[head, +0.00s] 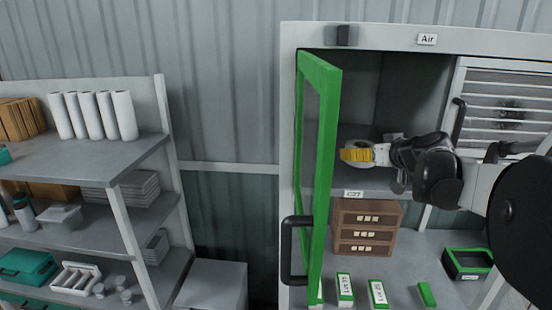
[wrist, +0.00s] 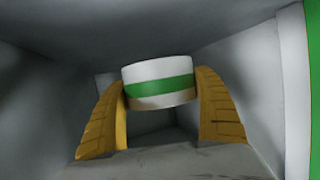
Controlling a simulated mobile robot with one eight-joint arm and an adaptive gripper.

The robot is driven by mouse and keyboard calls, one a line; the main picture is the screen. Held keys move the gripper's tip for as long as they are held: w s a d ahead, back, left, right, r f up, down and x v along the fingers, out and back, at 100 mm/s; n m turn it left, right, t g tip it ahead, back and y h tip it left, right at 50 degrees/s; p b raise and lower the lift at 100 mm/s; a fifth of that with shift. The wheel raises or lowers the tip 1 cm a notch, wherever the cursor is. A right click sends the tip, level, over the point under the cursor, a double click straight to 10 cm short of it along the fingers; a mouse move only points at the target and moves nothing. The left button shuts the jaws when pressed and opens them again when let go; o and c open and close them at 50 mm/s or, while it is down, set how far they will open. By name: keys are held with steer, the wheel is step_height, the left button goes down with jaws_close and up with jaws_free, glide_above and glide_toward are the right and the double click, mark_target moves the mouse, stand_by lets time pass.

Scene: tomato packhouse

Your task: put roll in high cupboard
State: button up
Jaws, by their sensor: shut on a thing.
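The roll (wrist: 160,72) is white with a green band and sits upright between the yellow fingers of my gripper (wrist: 160,100) in the wrist view. Both fingers press on its sides. In the head view my gripper (head: 357,153) reaches from the right into the open high cupboard (head: 358,80), above the shelf labelled C27 (head: 353,193). The roll is mostly hidden there by the fingers. I cannot tell whether the roll touches the shelf.
The green-framed door (head: 325,150) stands open at the cupboard's left, close to my gripper. A brown drawer box (head: 366,228) stands below the shelf. A rack (head: 85,155) with white rolls is at far left.

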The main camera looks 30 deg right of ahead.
mark_target(357, 176)
steer(key=f, duration=0.2)
steer(key=w+f, duration=0.1)
steer(key=f, duration=0.1)
steer(key=shift+s+f, duration=0.25)
steer(key=shift+f, duration=0.05)
